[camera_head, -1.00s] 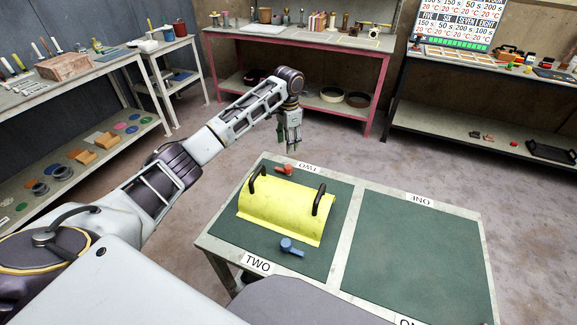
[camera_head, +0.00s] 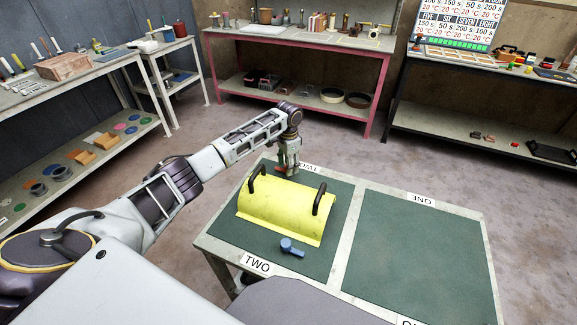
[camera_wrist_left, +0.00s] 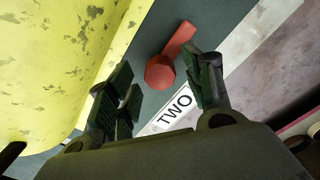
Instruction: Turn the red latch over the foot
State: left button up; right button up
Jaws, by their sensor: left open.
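The red latch (camera_wrist_left: 170,58) lies by the yellow half-pipe (camera_wrist_left: 55,70) in the left wrist view, with a hexagonal hub and a short arm pointing up and to the right. In the head view the red latch (camera_head: 281,171) is partly hidden behind my left gripper (camera_head: 288,166), at the far end of the half-pipe (camera_head: 282,213). My left gripper's fingers (camera_wrist_left: 163,82) are spread, one on each side of the latch; I cannot tell whether they touch it. The foot cannot be made out. My right gripper is not in view.
Two dark handles stand on the half-pipe, the nearest to my gripper being the left one (camera_head: 257,183). A blue latch (camera_head: 291,247) lies at the near side. The green mat on the right (camera_head: 415,245) is empty.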

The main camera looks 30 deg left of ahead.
pick_arm(q)
jog(key=shift+f, duration=0.2)
jog(key=shift+c, duration=0.2)
jog(key=c, duration=1)
jog(key=shift+p, duration=0.3)
